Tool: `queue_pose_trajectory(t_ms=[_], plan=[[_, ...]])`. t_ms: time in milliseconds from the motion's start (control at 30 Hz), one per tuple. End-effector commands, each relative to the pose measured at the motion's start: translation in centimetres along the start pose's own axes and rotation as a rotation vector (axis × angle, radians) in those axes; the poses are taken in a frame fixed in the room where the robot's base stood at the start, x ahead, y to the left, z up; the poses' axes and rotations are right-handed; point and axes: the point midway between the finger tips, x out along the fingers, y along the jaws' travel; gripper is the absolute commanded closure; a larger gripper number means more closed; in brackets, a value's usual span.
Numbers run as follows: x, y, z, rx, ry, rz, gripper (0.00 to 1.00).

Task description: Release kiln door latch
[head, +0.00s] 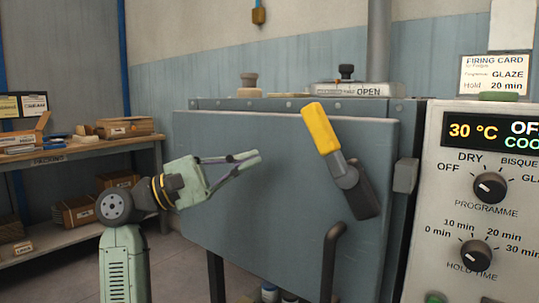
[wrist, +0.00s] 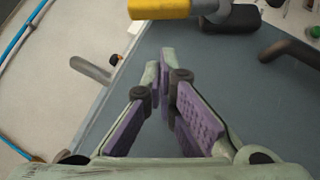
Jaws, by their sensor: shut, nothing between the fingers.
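The kiln door (head: 265,215) is a large blue-grey panel that looks closed against the kiln body. The latch (head: 322,130) on it has a yellow grip and a dark lever, tilted with the yellow end at the upper left. In the wrist view, the yellow grip (wrist: 160,8) shows at the top edge, partly cut off. My gripper (head: 256,158) is in front of the door, left of the latch and apart from it. Its fingertips (wrist: 159,62) are together with nothing between them. A dark bent handle (head: 332,258) is on the door below the latch.
A control panel (head: 490,255) with two dials stands at the right. A shelf (head: 85,153) with boxes is at the left. Space between my gripper and the latch looks clear.

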Motion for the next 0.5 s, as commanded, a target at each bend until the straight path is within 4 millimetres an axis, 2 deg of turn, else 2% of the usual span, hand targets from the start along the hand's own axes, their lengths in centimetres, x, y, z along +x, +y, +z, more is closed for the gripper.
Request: queue_pose_trajectory(t_ms=[33,200,500], plan=[[-1.1,-0.1,-0.2,-0.002,0.003,0.003,1.00],[-3.2,-0.2,-0.1,-0.002,0.001,0.001,1.00],[-4.0,-0.2,-0.1,-0.002,0.001,0.001,1.00]])
